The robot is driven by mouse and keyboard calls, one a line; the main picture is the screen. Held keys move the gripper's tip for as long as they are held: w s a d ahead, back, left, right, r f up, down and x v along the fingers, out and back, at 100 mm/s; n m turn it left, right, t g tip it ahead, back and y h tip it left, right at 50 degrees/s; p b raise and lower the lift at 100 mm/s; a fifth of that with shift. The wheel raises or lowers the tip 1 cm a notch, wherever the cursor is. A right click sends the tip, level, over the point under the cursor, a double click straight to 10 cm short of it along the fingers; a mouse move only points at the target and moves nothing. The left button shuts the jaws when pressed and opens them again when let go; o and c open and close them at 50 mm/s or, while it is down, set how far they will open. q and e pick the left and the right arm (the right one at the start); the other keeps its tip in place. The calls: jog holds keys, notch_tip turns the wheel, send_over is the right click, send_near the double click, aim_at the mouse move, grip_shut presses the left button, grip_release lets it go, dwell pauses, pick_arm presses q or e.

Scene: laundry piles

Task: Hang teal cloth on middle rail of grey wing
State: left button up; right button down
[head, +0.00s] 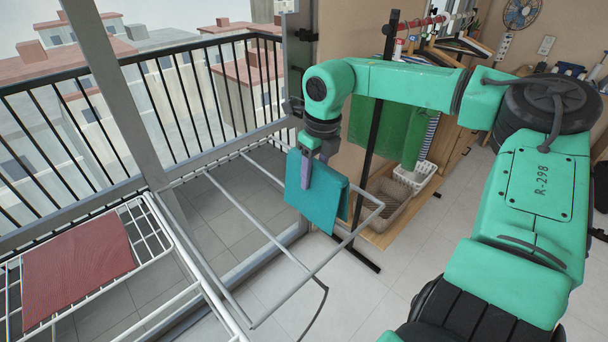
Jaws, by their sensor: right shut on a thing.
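The teal cloth (322,205) hangs folded from my right gripper (315,168), whose fingers are shut on its upper part. In the head view the cloth overlaps the far right part of the grey wing (283,321) of the drying rack. The wing's middle rail (250,215) runs bare from the upper left toward the lower right, left of the cloth. I cannot tell whether the cloth touches any rail. My left gripper is not in view.
A dark red cloth (78,262) lies on the white rack section at left. A black railing (150,115) and a grey post (120,90) stand behind. A garment stand with a green cloth (405,130), and baskets (385,203), are at back right.

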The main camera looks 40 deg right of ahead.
jog(key=shift+d+r, duration=0.1)
jog(key=shift+d, duration=0.4)
jog(key=shift+w+d+f+b, duration=0.1)
jog(key=shift+d+f+b, duration=0.5)
jog(key=shift+f, duration=0.4)
notch_tip(320, 180, down, 12)
jog(key=b, duration=1)
jog(key=shift+f, duration=0.25)
jog(key=shift+c, duration=1.4)
grip_release()
jog(key=shift+r, duration=0.1)
